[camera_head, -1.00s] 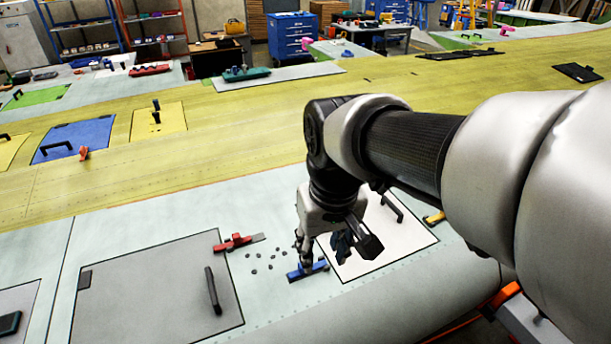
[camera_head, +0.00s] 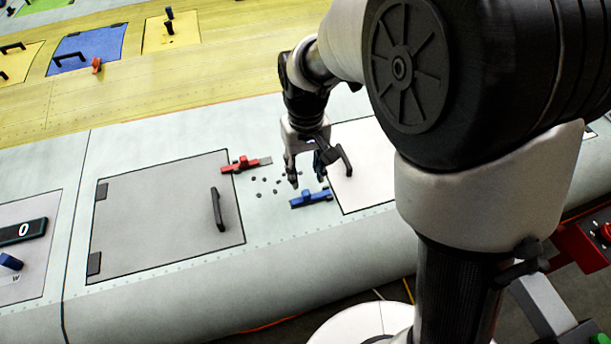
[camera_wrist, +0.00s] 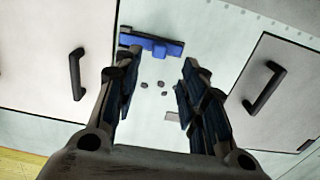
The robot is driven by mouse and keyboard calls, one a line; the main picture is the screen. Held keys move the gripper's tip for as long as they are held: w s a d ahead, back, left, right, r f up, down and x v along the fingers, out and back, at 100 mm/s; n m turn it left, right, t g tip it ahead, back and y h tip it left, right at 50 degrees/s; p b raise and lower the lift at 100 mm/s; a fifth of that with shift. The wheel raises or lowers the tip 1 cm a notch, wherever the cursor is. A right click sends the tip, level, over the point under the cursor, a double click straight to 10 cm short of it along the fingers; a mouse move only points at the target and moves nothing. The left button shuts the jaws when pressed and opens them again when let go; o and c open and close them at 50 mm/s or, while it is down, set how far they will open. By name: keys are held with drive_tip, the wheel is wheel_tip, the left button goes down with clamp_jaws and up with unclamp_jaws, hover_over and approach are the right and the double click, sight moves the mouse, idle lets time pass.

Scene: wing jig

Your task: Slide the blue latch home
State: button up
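The blue latch (camera_head: 311,199) lies on the pale wing skin, a flat bar with a raised knob. Its right end in the head view is by the near-left edge of the white panel (camera_head: 372,185). It also shows at the top of the wrist view (camera_wrist: 155,45). My gripper (camera_head: 307,182) is open and empty, fingers pointing down, just behind the latch in the head view. In the wrist view my gripper (camera_wrist: 160,62) has its fingers spread, with the latch beyond the tips. I cannot tell whether a fingertip touches it.
A red latch (camera_head: 246,164) lies left of my gripper. Several small dark pieces (camera_head: 262,181) lie loose between the latches. A grey panel (camera_head: 150,210) with a black handle (camera_head: 217,209) is at left. Another black handle (camera_head: 347,160) stands on the white panel.

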sight(306, 192)
wheel_tip(306, 192, down, 8)
drive_tip(key=shift+r+b, duration=0.15)
drive_tip(key=shift+b, duration=0.4)
drive_tip(key=shift+c, duration=0.3)
clamp_jaws()
drive_tip(key=shift+d, duration=0.1)
